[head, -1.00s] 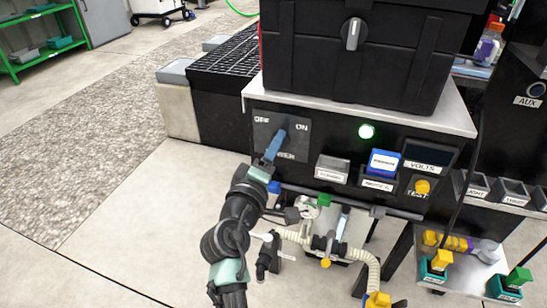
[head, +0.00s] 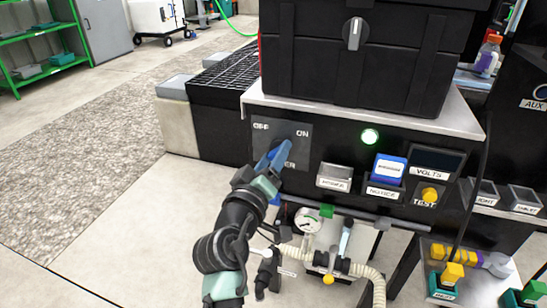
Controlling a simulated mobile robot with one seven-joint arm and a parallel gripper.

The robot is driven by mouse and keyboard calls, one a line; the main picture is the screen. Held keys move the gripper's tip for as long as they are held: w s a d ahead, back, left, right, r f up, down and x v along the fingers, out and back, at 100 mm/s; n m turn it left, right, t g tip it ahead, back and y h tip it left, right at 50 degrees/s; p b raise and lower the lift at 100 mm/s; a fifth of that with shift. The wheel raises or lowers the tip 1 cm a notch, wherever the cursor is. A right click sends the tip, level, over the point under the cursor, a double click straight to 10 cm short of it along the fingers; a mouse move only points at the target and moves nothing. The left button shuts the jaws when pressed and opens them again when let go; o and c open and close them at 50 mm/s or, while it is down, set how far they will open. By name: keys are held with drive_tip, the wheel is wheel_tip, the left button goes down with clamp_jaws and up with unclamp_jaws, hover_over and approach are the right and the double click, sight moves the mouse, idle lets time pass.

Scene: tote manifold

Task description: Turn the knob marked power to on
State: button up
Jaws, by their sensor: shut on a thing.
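The power knob sits on a dark square plate (head: 297,161) at the left of the black front panel. The plate reads OFF at its upper left and ON at its upper right. The word below is partly covered, with only its end showing. My gripper (head: 277,152), with blue fingers, reaches up from below and is shut on the knob at the middle of the plate. The fingers hide the knob, so I cannot tell which way it points.
A black case (head: 360,75) stands above. A gauge and hoses lie below.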

drive_tip(key=o, duration=1.4)
drive_tip(key=shift+c, duration=0.2)
drive_tip(key=p+v, duration=0.3)
drive_tip(key=v, duration=1)
drive_tip(key=shift+r, duration=0.1)
